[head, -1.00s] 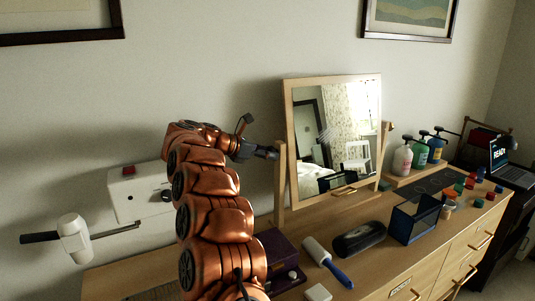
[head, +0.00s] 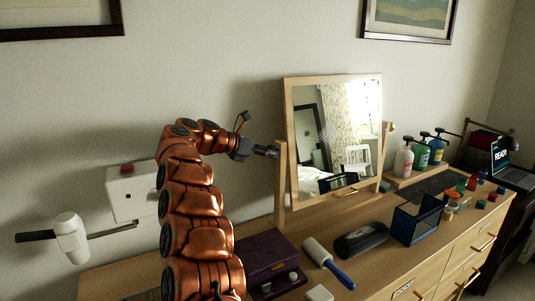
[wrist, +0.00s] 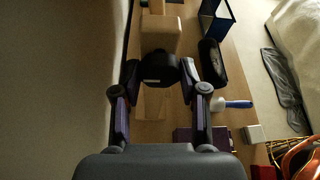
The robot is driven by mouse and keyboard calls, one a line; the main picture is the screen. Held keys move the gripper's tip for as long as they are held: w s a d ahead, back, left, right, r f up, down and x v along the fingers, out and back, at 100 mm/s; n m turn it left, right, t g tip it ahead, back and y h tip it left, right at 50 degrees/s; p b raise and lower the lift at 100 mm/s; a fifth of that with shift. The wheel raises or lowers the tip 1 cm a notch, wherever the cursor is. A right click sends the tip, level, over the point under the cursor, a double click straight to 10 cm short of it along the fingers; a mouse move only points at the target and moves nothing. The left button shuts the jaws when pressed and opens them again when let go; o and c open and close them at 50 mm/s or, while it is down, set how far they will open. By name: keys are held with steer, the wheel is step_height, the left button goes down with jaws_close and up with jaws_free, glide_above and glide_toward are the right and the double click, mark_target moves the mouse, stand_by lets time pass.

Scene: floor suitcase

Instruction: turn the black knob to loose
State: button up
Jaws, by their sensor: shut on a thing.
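The black knob (wrist: 158,68) sits at the side of the mirror stand's left wooden post (wrist: 160,35), with a small pale mark on its near side. In the wrist view my gripper (wrist: 160,74) has one finger on each side of the knob, shut on it. In the head view my gripper (head: 267,152) reaches the left post (head: 281,185) from the left, and it hides the knob there. The tilting mirror (head: 335,135) stands upright between its two posts. The head view does not show the knob's turn angle.
A purple box (head: 265,252), a lint roller (head: 328,263) and a black case (head: 360,240) lie on the dresser in front of the mirror. A dark-blue open bin (head: 417,220) and pump bottles (head: 421,154) stand to the right. A white wall box (head: 132,192) is left of my arm.

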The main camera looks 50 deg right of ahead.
steer(key=shift+r, duration=0.1)
steer(key=o, duration=1.1)
steer(key=shift+a, duration=0.1)
steer(key=v, duration=1.2)
